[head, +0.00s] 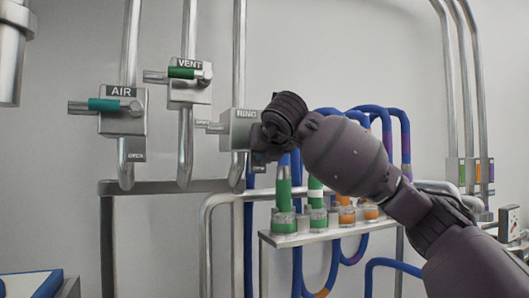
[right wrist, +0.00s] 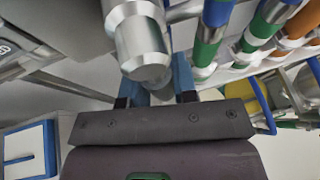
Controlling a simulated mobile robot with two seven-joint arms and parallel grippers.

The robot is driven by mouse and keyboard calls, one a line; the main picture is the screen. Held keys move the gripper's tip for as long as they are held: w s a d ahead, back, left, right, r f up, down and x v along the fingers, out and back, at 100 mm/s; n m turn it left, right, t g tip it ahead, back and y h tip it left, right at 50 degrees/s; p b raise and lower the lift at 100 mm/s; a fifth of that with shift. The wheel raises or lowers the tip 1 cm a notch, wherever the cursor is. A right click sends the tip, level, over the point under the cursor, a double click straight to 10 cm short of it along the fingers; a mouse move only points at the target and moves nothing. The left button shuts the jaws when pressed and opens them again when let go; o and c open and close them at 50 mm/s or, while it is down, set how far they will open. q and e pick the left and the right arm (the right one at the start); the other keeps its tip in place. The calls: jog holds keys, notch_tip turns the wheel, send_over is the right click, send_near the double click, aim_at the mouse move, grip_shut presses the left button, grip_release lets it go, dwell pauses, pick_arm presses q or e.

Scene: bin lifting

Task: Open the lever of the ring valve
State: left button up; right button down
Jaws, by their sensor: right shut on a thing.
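The ring valve (head: 238,130) is a grey metal block with a RING label, on a vertical pipe left of centre in the head view. A small OPEN tag is at its left side. My right gripper (head: 260,160) is at the valve's right front, and my dark wrist covers that side and the lever. In the right wrist view the two blue fingers (right wrist: 157,83) are close around a metal part below a large round metal hub (right wrist: 140,40). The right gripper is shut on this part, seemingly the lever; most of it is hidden. My left gripper is not in view.
The AIR valve (head: 122,112) and VENT valve (head: 190,85) are to the left, their levers horizontal. A shelf (head: 285,238) with several green and orange fittings and blue hoses (head: 368,112) is close below and right. Pipes run up the wall.

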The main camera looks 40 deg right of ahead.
dwell(0.3)
jog(key=c, duration=1)
grip_release()
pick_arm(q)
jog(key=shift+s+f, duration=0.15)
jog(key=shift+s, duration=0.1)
pick_arm(e)
jog(key=shift+o, duration=0.5)
jog(key=shift+s, duration=0.1)
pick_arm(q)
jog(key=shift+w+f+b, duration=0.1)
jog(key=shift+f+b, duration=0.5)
pick_arm(e)
jog(key=v, duration=1)
jog(key=shift+s+r, duration=0.2)
jog(key=shift+s, duration=0.1)
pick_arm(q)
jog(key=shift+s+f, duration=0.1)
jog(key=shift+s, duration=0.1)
pick_arm(e)
jog(key=shift+a, duration=0.1)
